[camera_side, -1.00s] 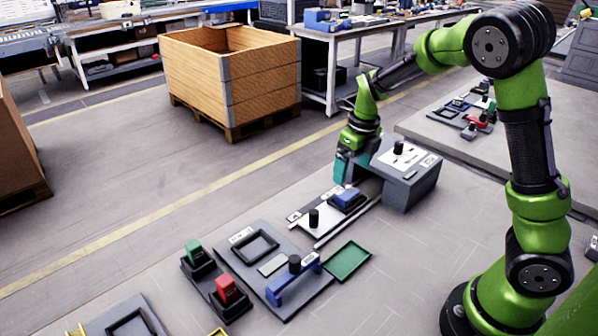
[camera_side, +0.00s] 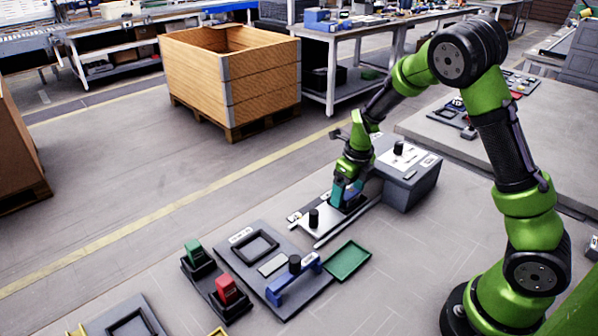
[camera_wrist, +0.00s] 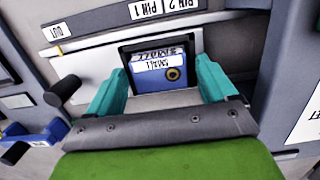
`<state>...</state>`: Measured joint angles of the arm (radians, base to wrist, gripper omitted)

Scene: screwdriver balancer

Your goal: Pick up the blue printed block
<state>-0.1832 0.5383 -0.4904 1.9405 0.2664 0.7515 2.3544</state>
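The blue printed block (camera_wrist: 163,75) sits in a dark holder (camera_wrist: 125,50) on a pale plate (camera_wrist: 95,42), and its label reads "SMALL". My gripper (camera_wrist: 160,88) has its two teal fingers on either side of the block in the wrist view, spread apart. Its fingertips appear close to the block's sides; contact cannot be made out. In the side view my gripper (camera_side: 346,193) is down at the block's place on the plate, and the fingers mostly hide the block.
A grey machine box (camera_side: 408,185) stands right beside my gripper. A black knob (camera_side: 314,217) stands on the plate.

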